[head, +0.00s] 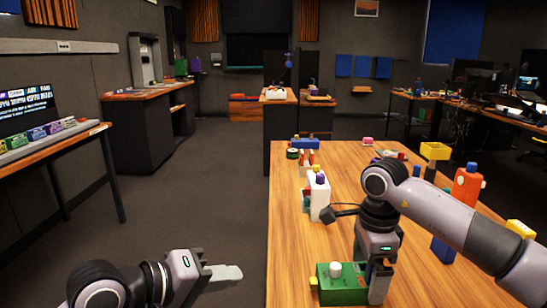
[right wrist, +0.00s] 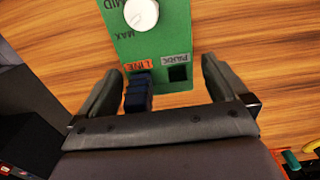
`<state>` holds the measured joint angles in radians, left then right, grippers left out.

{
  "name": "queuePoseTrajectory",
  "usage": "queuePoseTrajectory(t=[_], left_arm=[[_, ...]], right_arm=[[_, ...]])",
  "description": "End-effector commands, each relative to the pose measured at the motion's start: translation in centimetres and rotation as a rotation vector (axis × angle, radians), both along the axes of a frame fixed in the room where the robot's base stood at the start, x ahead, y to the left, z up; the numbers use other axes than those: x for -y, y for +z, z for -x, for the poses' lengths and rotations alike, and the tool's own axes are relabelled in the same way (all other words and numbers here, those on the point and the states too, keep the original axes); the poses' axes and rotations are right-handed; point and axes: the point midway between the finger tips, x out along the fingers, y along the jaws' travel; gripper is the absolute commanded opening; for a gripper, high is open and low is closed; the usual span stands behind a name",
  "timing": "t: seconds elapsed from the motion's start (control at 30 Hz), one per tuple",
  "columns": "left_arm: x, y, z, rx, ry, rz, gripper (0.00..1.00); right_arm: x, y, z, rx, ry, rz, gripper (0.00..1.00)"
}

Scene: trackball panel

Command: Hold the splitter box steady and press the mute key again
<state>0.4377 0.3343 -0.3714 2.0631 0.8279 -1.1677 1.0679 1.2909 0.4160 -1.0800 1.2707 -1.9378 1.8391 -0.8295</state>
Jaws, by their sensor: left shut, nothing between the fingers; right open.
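A green box (head: 336,288) with a white knob stands on the near end of the wooden table; I take it for the splitter box. In the right wrist view the green box (right wrist: 176,30) shows its knob (right wrist: 141,14), a dark blue plug (right wrist: 138,92) at the orange label and a black square (right wrist: 178,73) at the white label. My right gripper (right wrist: 165,66) is open, its fingers on either side of the box's end; I cannot tell if they touch. My left gripper (head: 238,271) is shut and empty, left of the table over the floor. I cannot identify the mute key.
A white bottle-like object (head: 318,197) stands behind the green box. An orange bottle (head: 466,186) and a yellow-topped stand (head: 435,151) are on the right. A left-hand desk carries a screen (head: 27,108) and several coloured blocks (head: 38,133). Floor between is clear.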

Motion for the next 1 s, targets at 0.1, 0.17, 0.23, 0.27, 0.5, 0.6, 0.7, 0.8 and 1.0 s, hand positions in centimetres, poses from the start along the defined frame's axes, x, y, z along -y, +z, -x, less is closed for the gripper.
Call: queuePoseTrajectory(t=[0.1,0.17,0.23,0.27,0.5,0.6,0.7,0.8,1.0], left_arm=[[0.0,0.0,0.0,0.000,0.000,0.000,0.00],[0.0,0.0,0.0,0.000,0.000,0.000,0.00],[0.0,0.0,0.0,0.000,0.000,0.000,0.00],[0.0,0.0,0.0,0.000,0.000,0.000,0.00],[0.0,0.0,0.0,0.000,0.000,0.000,0.00],[0.0,0.0,0.0,0.000,0.000,0.000,0.00],[0.0,0.0,0.0,0.000,0.000,0.000,0.00],[0.0,0.0,0.0,0.000,0.000,0.000,0.00],[0.0,0.0,0.0,0.000,0.000,0.000,0.00]], right_arm=[[0.0,2.7,-0.1,0.006,-0.001,0.000,1.00],[0.0,4.1,-0.1,0.007,-0.001,-0.001,1.00],[0.0,5.6,-0.1,0.006,-0.001,-0.001,1.00],[0.0,6.2,-0.1,0.006,-0.001,-0.001,1.00],[0.0,9.6,0.0,0.002,0.000,-0.001,1.00],[0.0,10.2,0.0,0.002,0.000,-0.001,1.00],[0.0,10.4,0.0,0.001,0.000,-0.001,1.00],[0.0,10.4,0.0,0.001,0.000,-0.001,1.00],[0.0,10.4,0.0,0.001,0.000,-0.001,1.00]])
